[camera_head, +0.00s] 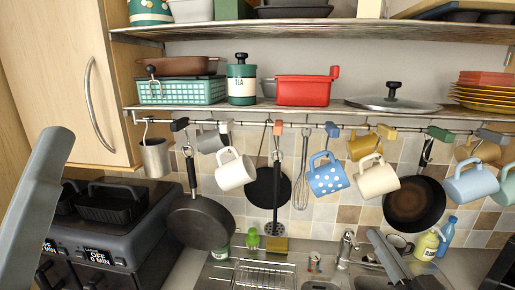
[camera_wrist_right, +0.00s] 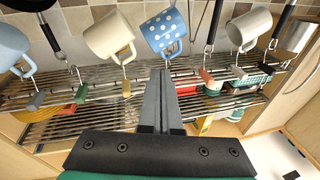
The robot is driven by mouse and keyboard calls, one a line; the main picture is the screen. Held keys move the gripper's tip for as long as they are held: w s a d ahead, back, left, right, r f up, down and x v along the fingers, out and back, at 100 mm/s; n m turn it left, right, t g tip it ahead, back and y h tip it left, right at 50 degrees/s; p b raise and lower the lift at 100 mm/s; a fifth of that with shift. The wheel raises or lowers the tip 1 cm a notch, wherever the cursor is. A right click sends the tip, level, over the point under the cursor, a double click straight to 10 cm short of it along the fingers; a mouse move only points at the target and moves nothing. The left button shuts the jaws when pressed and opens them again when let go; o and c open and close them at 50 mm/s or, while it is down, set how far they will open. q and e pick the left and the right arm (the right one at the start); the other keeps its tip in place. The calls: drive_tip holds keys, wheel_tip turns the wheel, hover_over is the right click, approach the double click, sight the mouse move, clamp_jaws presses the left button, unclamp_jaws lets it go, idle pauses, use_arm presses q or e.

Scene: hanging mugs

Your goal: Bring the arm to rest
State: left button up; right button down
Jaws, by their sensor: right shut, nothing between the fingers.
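My right gripper (camera_head: 392,258) is low at the right in the head view, in front of the sink. In the right wrist view its two grey fingers (camera_wrist_right: 163,100) lie together, shut and empty. A grey part of my left arm (camera_head: 38,200) crosses the left edge of the head view; its fingertips cannot be made out. A blue polka-dot mug (camera_head: 328,180) hangs from the rail, also seen in the wrist view (camera_wrist_right: 165,35). Cream mugs (camera_head: 235,174) (camera_head: 376,182) and a light blue mug (camera_head: 470,188) hang along the same rail. My right gripper appears apart from them all.
Pans (camera_head: 202,222) (camera_head: 414,203), a whisk (camera_head: 301,185) and a slotted spoon also hang there. Shelves above hold a red pot (camera_head: 303,90) and a tea tin (camera_head: 241,84). Below are a dish rack (camera_head: 262,274), the tap (camera_head: 346,248), bottles (camera_head: 427,245) and a stove at left.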

drive_tip(key=s+a+r+t, duration=0.2)
drive_tip(key=s+r+t, duration=0.2)
drive_tip(key=s+r, duration=0.4)
drive_tip(key=s+a+r+n+t, duration=0.1)
drive_tip(key=s+a+r+t, duration=0.1)
drive_tip(key=s+r, duration=0.6)
wheel_tip(320, 180, up, 7)
drive_tip(key=shift+a+r+t+y, duration=0.1)
drive_tip(key=shift+a+t+y, duration=0.15)
drive_tip(key=shift+t, duration=0.65)
